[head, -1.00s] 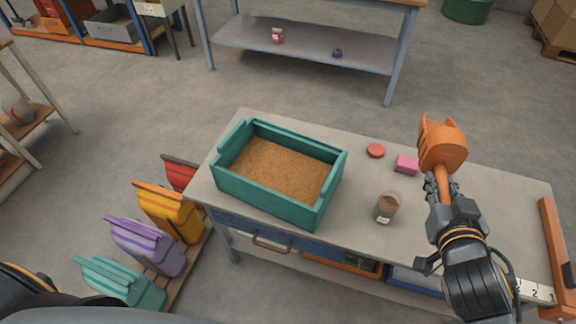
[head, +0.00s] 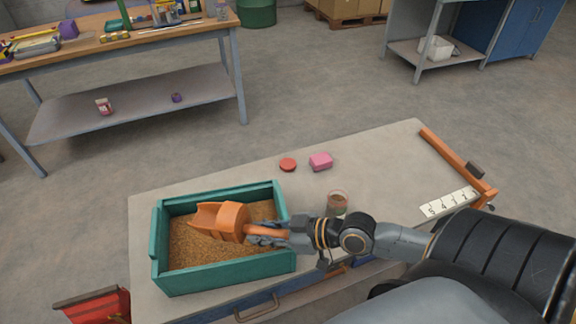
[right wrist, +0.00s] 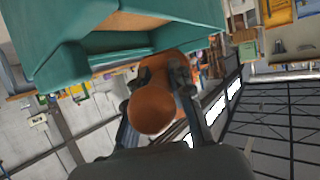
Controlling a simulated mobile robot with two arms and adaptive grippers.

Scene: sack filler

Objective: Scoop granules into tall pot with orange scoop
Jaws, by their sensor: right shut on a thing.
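The orange scoop (head: 219,221) is over the teal crate (head: 215,276), which holds brown granules (head: 194,252). My right gripper (head: 264,234) is shut on the scoop's handle at the crate's right side. The scoop's mouth faces left. I cannot tell whether it touches the granules or holds any. In the right wrist view the handle's round end (right wrist: 152,109) sits between my fingers, with the crate (right wrist: 130,42) beyond. My left gripper is out of view.
A red lid (head: 288,164) and a pink block (head: 321,161) lie behind the pot.

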